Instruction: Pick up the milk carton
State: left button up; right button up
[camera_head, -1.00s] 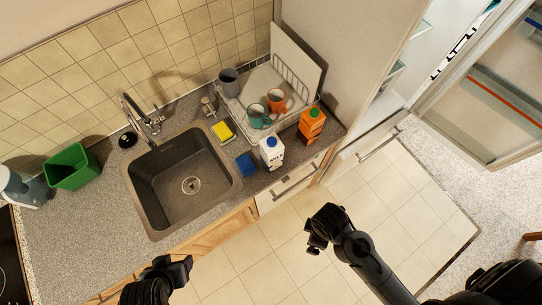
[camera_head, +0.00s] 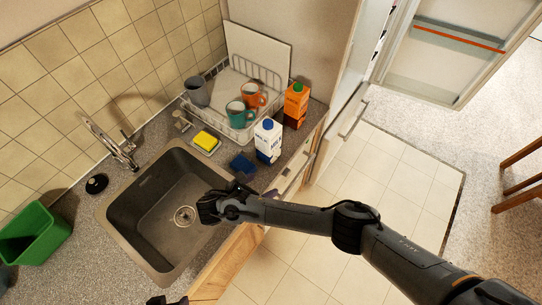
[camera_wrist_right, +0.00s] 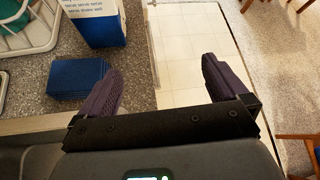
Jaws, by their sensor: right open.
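The milk carton (camera_head: 268,142), white and blue with a blue cap, stands upright on the counter's front edge, right of the sink. Its lower part shows at the top of the right wrist view (camera_wrist_right: 98,22). My right gripper (camera_head: 252,190) is near the sink's right front corner, on the near side of the carton and apart from it. In the right wrist view my right gripper (camera_wrist_right: 161,78) is open with nothing between its fingers; the carton is beyond the left finger. Only a dark bit of my left gripper (camera_head: 166,300) shows at the bottom edge.
An orange carton (camera_head: 296,105) stands right behind the milk. A dish rack (camera_head: 240,128) with mugs is behind-left. A yellow sponge (camera_head: 207,141) lies farther back. An open fridge door (camera_head: 455,60) is at right.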

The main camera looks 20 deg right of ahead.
jog(key=m+t+h+b, duration=0.1)
jog(key=t+b, duration=0.1)
jog(key=b, duration=0.1)
send_near(261, 136)
jog(key=f+x, duration=0.1)
jog(key=x, duration=0.2)
jog(key=shift+w+d+b, duration=0.25)
jog(key=shift+d+b, duration=0.15)
jog(key=shift+b, duration=0.05)
jog(key=b+x, duration=0.3)
jog(key=shift+w+d+f+b, duration=0.1)
jog(key=shift+d+f+b, duration=0.1)
jog(key=shift+b, duration=0.1)
jog(key=shift+w+d, duration=0.2)
jog(key=shift+d, duration=0.15)
jog(key=shift+w+d, duration=0.15)
jog(key=shift+d, duration=0.15)
jog(key=shift+x, duration=2.35)
jog(key=shift+r, duration=0.1)
jog(key=shift+t, duration=0.3)
jog(key=c, duration=1.8)
jog(key=shift+r, duration=0.1)
grip_shut()
